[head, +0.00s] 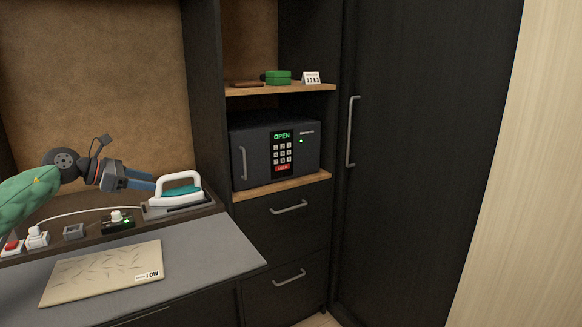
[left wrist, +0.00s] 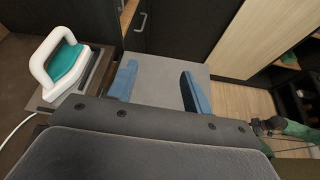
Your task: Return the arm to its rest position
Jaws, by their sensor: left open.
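My left gripper (head: 148,183) reaches in from the left in the head view, above the vanity's raised back ledge. Its blue fingers point right toward a white and teal iron (head: 180,188) on its base; whether they touch it cannot be told in this view. In the left wrist view the two blue fingers of my left gripper (left wrist: 161,88) stand wide apart with nothing between them. There the iron (left wrist: 62,66) stands to the left, apart from the fingers. My right gripper does not clearly show.
A laptop-like beige panel (head: 105,273) labelled LOW lies on the grey desktop (head: 215,245). A safe (head: 248,152) reading OPEN sits right, under a shelf (head: 290,89) with small items. Floor shows right in the wrist view.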

